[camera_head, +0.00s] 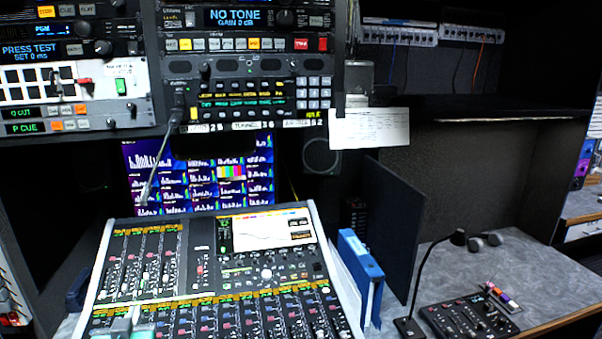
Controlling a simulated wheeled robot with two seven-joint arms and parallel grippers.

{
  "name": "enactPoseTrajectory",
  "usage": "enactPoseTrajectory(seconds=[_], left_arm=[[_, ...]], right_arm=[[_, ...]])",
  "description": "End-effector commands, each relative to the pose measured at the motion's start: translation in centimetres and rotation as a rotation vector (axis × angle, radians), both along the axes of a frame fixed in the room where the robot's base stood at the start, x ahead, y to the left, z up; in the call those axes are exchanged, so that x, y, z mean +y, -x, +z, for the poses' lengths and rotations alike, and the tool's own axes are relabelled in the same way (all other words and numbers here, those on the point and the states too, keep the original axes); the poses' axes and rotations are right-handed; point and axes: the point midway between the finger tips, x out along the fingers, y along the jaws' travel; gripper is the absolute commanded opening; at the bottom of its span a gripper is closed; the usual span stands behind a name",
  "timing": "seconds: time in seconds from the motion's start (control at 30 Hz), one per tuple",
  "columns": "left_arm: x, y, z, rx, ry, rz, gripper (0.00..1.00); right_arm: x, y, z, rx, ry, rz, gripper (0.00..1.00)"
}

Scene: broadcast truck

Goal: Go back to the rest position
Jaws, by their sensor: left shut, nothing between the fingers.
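My left gripper (129,323) shows only as pale, greenish finger ends at the bottom edge, in front of the lower left part of the mixing console (200,285). Its fingers are shut with nothing between them. The rest of that gripper and its arm are outside the picture. I cannot tell how far above the console it is. My right gripper is not in view.
Rack units (245,45) fill the upper left, above a screen of audio meters (195,170). Blue binders (360,268) stand right of the console. A gooseneck microphone (428,270) and small control panel (468,318) sit on the grey desk (545,280), partly bare.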

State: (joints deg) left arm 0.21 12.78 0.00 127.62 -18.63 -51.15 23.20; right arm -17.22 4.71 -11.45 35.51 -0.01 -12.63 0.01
Motion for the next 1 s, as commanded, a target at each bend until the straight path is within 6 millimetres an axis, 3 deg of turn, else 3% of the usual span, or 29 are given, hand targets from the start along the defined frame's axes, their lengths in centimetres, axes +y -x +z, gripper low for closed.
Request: enactPoseTrajectory(seconds=[0.03, 0.1, 0.3, 0.5, 0.7, 0.77, 1.0], left_arm=[[-0.9, 1.9, -3.1, 0.100, 0.012, -0.012, 0.00], [-2.3, 4.8, -7.0, 0.243, 0.025, -0.034, 0.00], [-6.2, 14.2, -15.6, 0.625, 0.055, -0.129, 0.00], [-9.1, 22.0, -19.6, 0.886, 0.078, -0.227, 0.00], [-11.2, 28.3, -21.4, 1.080, 0.097, -0.319, 0.00], [-11.8, 30.1, -21.7, 1.131, 0.104, -0.346, 0.00], [-12.0, 28.3, -27.8, 1.149, 0.103, -0.345, 0.00]], right_arm=[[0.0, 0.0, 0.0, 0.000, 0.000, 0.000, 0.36], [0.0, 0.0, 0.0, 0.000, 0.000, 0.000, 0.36], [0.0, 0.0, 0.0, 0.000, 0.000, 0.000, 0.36], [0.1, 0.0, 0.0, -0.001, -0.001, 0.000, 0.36], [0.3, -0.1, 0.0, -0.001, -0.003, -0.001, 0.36], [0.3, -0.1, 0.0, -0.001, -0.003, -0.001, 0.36], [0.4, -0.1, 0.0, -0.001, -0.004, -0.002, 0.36]])
